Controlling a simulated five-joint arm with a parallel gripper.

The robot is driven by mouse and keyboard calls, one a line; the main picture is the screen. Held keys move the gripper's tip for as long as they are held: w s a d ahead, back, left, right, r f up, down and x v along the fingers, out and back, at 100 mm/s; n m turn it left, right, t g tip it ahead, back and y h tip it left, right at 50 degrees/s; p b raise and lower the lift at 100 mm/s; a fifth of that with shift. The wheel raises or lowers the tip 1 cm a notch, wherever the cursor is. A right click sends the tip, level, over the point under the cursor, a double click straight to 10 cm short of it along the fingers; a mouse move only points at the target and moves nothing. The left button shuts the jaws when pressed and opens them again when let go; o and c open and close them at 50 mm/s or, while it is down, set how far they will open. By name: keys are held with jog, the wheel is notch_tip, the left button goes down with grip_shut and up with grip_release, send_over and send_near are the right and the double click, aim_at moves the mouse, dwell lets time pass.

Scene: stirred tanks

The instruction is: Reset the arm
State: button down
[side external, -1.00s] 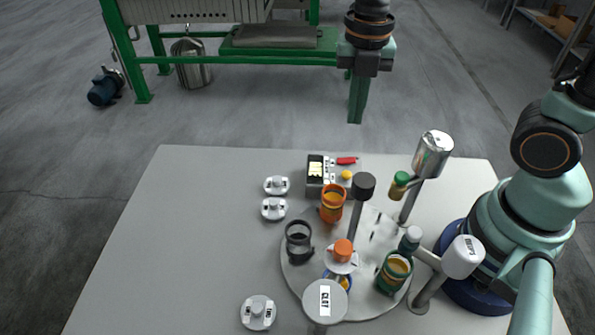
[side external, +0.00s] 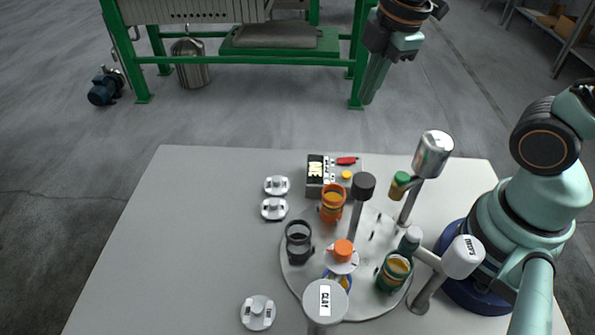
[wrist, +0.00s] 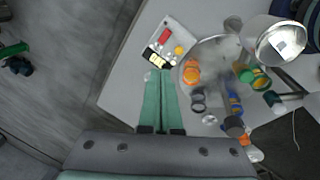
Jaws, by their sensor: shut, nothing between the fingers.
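My gripper (side external: 371,98) is high above the far side of the table in the side external view, tilted, with its fingers together and nothing between them. In the wrist view, its two green fingers (wrist: 161,75) lie side by side, pointing toward the control box. My arm's base stands at the right of the table. Part of my arm linking the base to the gripper is out of the picture.
A grey table (side external: 170,230) holds a round plate (side external: 300,275) with an orange tank (side external: 332,204), a dark tank (side external: 298,244) and a green tank (side external: 394,272). Stirrer posts rise around it. A control box (side external: 315,172) and several white lids (side external: 258,312) lie nearby. The table's left side is clear.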

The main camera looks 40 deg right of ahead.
jog(key=d+r+m+t, duration=0.1)
jog(key=m, duration=0.4)
jog(key=d+r+m+t, duration=0.1)
jog(key=m, duration=0.4)
jog(key=s+d+r+m+t, duration=0.1)
jog(key=m, duration=0.4)
jog(key=shift+r, duration=0.1)
